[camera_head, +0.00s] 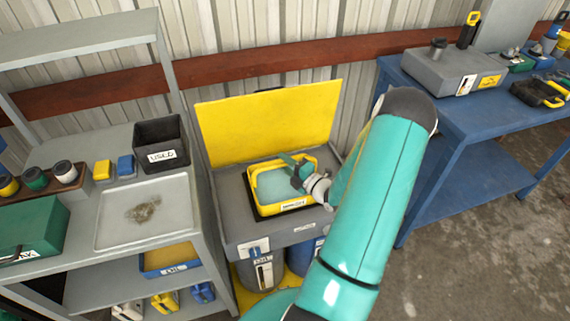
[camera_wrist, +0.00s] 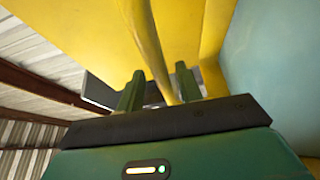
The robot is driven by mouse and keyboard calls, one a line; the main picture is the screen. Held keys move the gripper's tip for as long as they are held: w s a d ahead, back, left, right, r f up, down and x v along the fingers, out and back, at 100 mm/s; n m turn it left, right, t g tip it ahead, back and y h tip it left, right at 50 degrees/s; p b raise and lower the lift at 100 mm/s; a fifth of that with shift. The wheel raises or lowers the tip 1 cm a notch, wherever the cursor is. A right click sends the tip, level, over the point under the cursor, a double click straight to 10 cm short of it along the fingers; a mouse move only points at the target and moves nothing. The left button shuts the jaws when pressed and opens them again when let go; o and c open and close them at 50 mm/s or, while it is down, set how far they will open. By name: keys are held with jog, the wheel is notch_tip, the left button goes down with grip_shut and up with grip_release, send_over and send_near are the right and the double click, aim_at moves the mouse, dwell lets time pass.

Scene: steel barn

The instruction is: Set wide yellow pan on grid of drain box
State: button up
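The wide yellow pan (camera_head: 254,188), with a pale teal inside, sits level in the top opening of the grey drain box (camera_head: 262,234). Any grid under it is hidden by the pan. My gripper (camera_head: 298,168) is at the pan's right back part, over its inside. In the wrist view, my gripper's two green fingers (camera_wrist: 158,88) stand apart with a thin yellow wall (camera_wrist: 158,60), apparently the pan's rim, between them. The wall lies close to the right finger, and a gap shows beside the left one.
A raised yellow lid (camera_head: 265,120) stands behind the box. A grey shelf unit with a black bin (camera_head: 160,142) and a flat tray (camera_head: 150,212) is at left. A blue bench (camera_head: 465,120) with tools is at right. Floor at lower right is clear.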

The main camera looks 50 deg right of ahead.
jog(key=s, duration=1.2)
jog(key=w+a+r+n+g+y, duration=0.3)
jog(key=a+r+n+g+y, duration=0.3)
jog(key=a+n, duration=0.75)
jog(key=w+a+r+n+g+y, duration=0.35)
jog(key=a+r+n+g, duration=0.4)
jog(key=a+n, duration=0.55)
jog(key=s+a+r+n+h, duration=0.2)
jog(key=a+r+n+h, duration=0.1)
jog(key=n, duration=0.6)
jog(key=s+a+r+n+h, duration=0.3)
jog(key=r+n, duration=0.3)
jog(key=n, duration=0.3)
jog(key=s+a+r+n+t+h, duration=0.1)
jog(key=s+a+r+n+h, duration=0.2)
jog(key=n, duration=0.6)
notch_tip(320, 180, up, 2)
jog(key=shift+a+r+n, duration=0.2)
jog(key=shift+a+n, duration=0.05)
jog(key=shift+n, duration=0.1)
jog(key=shift+s, duration=0.1)
